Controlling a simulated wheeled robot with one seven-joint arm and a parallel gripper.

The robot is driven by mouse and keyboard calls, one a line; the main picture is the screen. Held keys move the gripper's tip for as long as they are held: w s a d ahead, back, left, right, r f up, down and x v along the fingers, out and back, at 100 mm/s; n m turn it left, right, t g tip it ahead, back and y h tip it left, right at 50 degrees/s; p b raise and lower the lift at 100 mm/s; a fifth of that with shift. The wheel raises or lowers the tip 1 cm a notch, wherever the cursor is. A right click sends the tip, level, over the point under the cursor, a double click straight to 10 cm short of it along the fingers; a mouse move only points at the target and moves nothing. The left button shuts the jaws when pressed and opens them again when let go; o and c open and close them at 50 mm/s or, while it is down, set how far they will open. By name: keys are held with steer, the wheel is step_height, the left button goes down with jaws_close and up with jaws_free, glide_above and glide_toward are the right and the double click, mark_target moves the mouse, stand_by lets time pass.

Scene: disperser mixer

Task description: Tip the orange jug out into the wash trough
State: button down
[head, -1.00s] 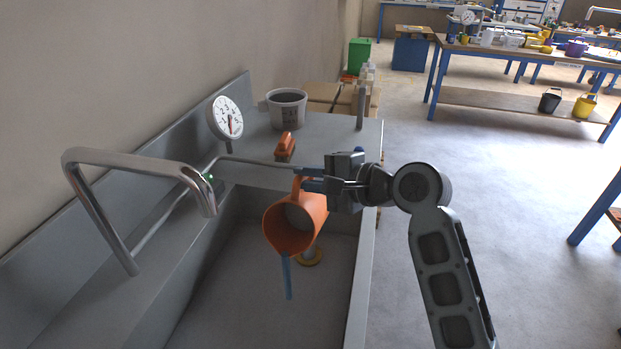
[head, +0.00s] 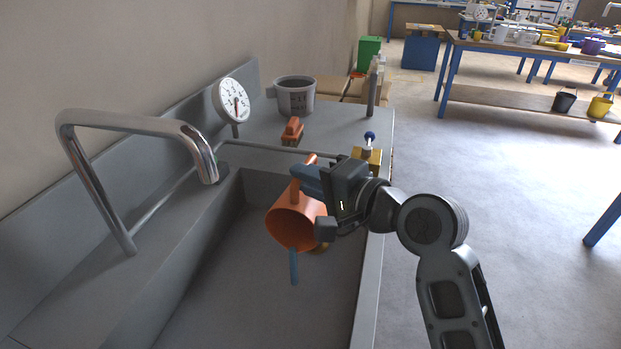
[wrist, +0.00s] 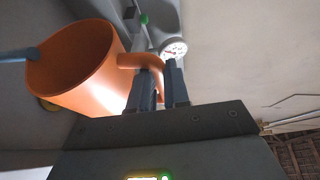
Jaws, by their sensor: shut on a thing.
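The orange jug (head: 291,222) is tilted over the grey wash trough (head: 240,290), its mouth facing down and toward the near left. A short blue stream (head: 294,266) hangs from its lip into the trough. My gripper (head: 312,200) is shut on the jug's handle. In the wrist view the jug (wrist: 80,68) lies on its side at left, and the gripper's fingers (wrist: 160,88) close around its handle. The inside of the jug looks empty in the head view, apart from the blue at the lip.
A chrome tap (head: 130,125) arches over the trough's left side. A dial gauge (head: 232,100), a grey measuring bucket (head: 295,95) and an orange-brown brush (head: 292,130) stand on the back ledge. A blue-knobbed brass valve (head: 368,152) sits close behind my gripper. Open floor lies right.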

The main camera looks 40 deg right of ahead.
mark_target(299, 195)
steer(key=shift+s+a+f+n+t+b, duration=0.1)
steer(key=shift+s+a+n+t+b, duration=0.1)
steer(key=shift+s+a+n+b, duration=0.25)
steer(key=shift+s+a+f+n+t+b, duration=0.1)
steer(key=shift+s+a+n+t+b, duration=0.2)
steer(key=shift+a+b, duration=0.35)
steer(key=shift+s+a+f+n+t+b, duration=0.1)
steer(key=shift+s+a+n+b, duration=0.05)
steer(key=shift+a+n+b, duration=0.4)
steer(key=shift+d, duration=0.1)
stand_by(1.1)
